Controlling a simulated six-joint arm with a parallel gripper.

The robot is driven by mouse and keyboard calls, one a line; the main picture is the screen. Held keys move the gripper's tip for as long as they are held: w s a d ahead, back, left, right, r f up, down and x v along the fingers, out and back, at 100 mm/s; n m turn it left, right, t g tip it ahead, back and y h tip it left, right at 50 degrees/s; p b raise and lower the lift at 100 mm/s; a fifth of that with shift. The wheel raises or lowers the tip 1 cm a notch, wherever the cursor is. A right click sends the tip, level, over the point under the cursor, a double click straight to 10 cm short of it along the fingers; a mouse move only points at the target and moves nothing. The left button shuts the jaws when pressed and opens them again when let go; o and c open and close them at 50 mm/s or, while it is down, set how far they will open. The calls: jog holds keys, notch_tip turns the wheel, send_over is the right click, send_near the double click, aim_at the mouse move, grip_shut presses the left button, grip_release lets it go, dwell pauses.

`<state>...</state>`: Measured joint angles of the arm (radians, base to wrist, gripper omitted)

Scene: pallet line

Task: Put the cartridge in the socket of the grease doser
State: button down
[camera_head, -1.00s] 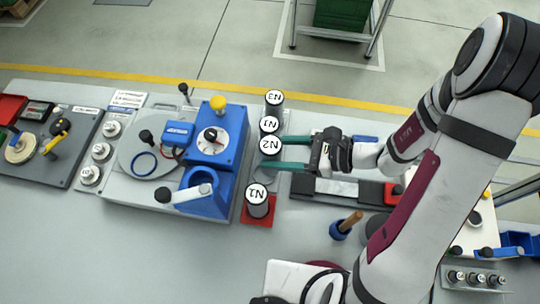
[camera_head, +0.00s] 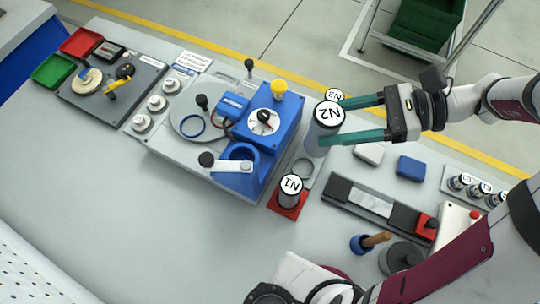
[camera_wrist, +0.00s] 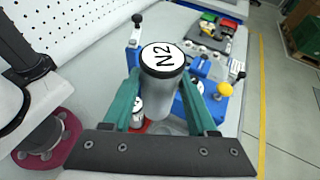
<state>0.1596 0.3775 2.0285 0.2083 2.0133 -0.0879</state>
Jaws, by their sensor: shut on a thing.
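My gripper (camera_head: 336,121) is shut on the cartridge N2 (camera_head: 320,140), a grey cylinder with a white lid, and holds it upright above the bench. In the wrist view, the green fingers clasp cartridge N2 (camera_wrist: 165,92) on both sides. The grease doser (camera_head: 272,122) is a blue unit with a dial and a yellow knob, left of my gripper. Its blue socket (camera_head: 240,155) is round, at its lower front, with a white lever (camera_head: 228,164) across it. The socket's inside is partly hidden by the lever.
Cartridge N1 (camera_head: 290,190) stands on a red pad (camera_head: 288,207). Cartridge N3 (camera_head: 336,95) is partly hidden behind N2. An empty ring holder (camera_head: 303,170) lies below N2. The bench's front left is clear.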

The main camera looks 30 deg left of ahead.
aim_at(330, 112)
jog(key=shift+n+g+h, duration=0.6)
jog(key=shift+n+g, duration=0.3)
jog(key=a, duration=0.1)
jog(key=s+a+r, duration=0.1)
jog(key=a+r, duration=0.1)
jog(key=shift+s+a, duration=0.2)
jog(key=shift+s, duration=0.15)
jog(key=shift+s+a+f, duration=0.7)
jog(key=shift+a+f, duration=1)
jog(key=shift+f, duration=0.1)
jog(key=shift+s+a+f, duration=0.75)
jog(key=shift+a+f, duration=0.95)
jog(key=shift+f, duration=0.05)
jog(key=shift+s+a+f, duration=0.7)
jog(key=shift+a+f, duration=1)
jog(key=shift+f, duration=0.1)
jog(key=shift+f, duration=0.1)
jog(key=shift+c, duration=2.3)
grip_release()
